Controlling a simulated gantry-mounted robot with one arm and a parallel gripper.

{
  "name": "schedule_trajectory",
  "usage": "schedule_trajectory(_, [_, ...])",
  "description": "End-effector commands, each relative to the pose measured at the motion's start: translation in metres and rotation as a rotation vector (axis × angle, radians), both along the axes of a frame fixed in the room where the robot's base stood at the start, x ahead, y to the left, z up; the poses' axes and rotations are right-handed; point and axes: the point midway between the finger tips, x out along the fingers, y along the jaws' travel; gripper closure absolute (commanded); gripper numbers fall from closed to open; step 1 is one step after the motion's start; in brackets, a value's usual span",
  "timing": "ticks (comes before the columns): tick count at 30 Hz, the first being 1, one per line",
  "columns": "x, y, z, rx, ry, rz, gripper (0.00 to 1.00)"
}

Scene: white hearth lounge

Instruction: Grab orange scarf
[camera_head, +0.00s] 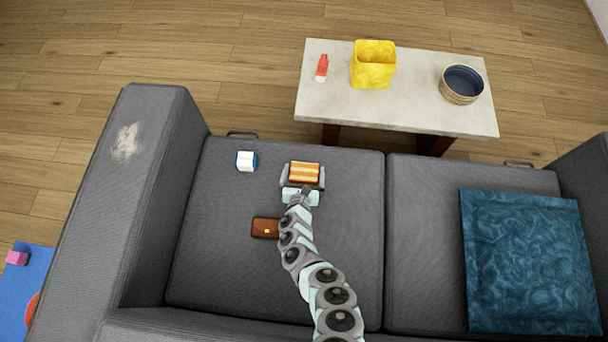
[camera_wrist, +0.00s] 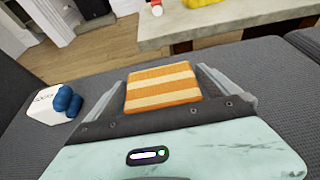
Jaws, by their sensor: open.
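The orange scarf (camera_head: 304,172) is a folded block with cream stripes, lying on the left seat cushion of the grey sofa. In the wrist view the scarf (camera_wrist: 162,88) sits straight ahead, between the two fingers. My gripper (camera_head: 303,177) is open, with one finger on each side of the scarf. The wrist view also shows my gripper (camera_wrist: 163,90) around it, with narrow room at the sides; I cannot tell whether either finger touches it. The scarf's near lower edge is hidden by the gripper body.
A white and blue box-like item (camera_head: 246,161) lies left of the scarf, and a brown wallet (camera_head: 265,228) lies nearer. A teal cushion (camera_head: 528,262) covers much of the right seat. Beyond the sofa, a low table (camera_head: 420,110) holds a yellow bin (camera_head: 373,66) and a bowl (camera_head: 462,84).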

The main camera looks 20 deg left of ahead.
Motion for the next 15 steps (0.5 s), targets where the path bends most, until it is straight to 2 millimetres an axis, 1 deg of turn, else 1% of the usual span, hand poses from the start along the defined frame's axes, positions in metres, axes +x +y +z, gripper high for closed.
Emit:
schedule_trajectory(5, [0.0001, 0.0, 0.0007, 0.0, 0.0, 0.0, 0.0])
schedule_trajectory(15, [0.0, 0.0, 0.0009, 0.0, 0.0, 0.0, 0.28])
